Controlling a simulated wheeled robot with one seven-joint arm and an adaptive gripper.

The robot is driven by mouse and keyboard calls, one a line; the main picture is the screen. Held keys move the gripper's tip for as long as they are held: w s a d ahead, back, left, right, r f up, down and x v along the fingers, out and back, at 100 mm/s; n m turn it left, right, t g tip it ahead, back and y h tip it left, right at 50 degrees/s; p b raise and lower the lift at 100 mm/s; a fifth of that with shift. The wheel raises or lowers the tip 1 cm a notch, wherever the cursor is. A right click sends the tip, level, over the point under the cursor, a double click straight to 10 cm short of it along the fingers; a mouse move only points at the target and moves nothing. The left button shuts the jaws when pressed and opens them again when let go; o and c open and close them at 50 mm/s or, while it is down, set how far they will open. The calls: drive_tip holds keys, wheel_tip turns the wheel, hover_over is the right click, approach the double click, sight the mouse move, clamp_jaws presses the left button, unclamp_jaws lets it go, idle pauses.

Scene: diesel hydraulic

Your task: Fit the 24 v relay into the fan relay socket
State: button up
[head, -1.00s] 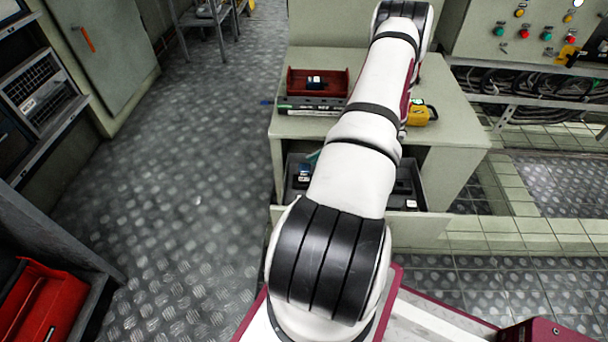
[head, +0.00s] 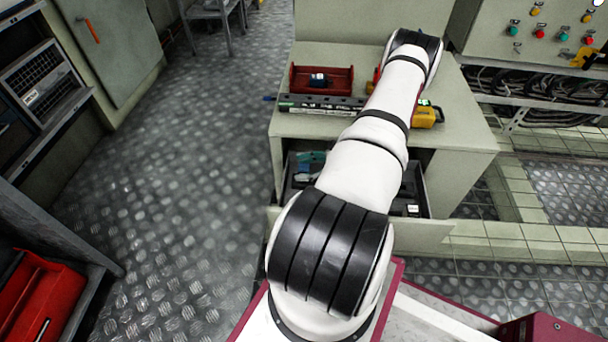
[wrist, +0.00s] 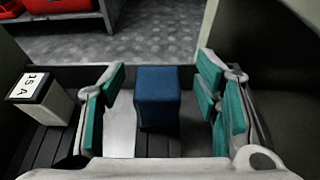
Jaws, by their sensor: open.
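In the wrist view my gripper (wrist: 162,76) is open, with teal pads on both sides of a plain blue block (wrist: 158,100). There is a gap on each side, and neither pad visibly touches it. No label shows on the block, so I cannot tell whether it is the 24 V relay. A block with a white top marked "15 A" (wrist: 40,97) is left of the fingers. In the head view, teal pads (head: 312,158) show inside the open drawer (head: 425,232); my arm hides much of it. I cannot identify the fan relay socket.
On the bench (head: 460,130) are a red tray (head: 337,88) with a dark blue item in it, a dark rail (head: 310,103) and a yellow device (head: 428,116). A control panel (head: 540,50) stands at the right. A white-topped item (head: 413,209) lies in the drawer's right part.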

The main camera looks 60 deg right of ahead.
drive_tip(key=b+x, duration=0.1)
drive_tip(key=x, duration=0.2)
drive_tip(key=shift+w+a+f, duration=0.15)
drive_tip(key=shift+w+a, duration=0.05)
drive_tip(key=shift+w, duration=0.05)
drive_tip(key=c, duration=1.3)
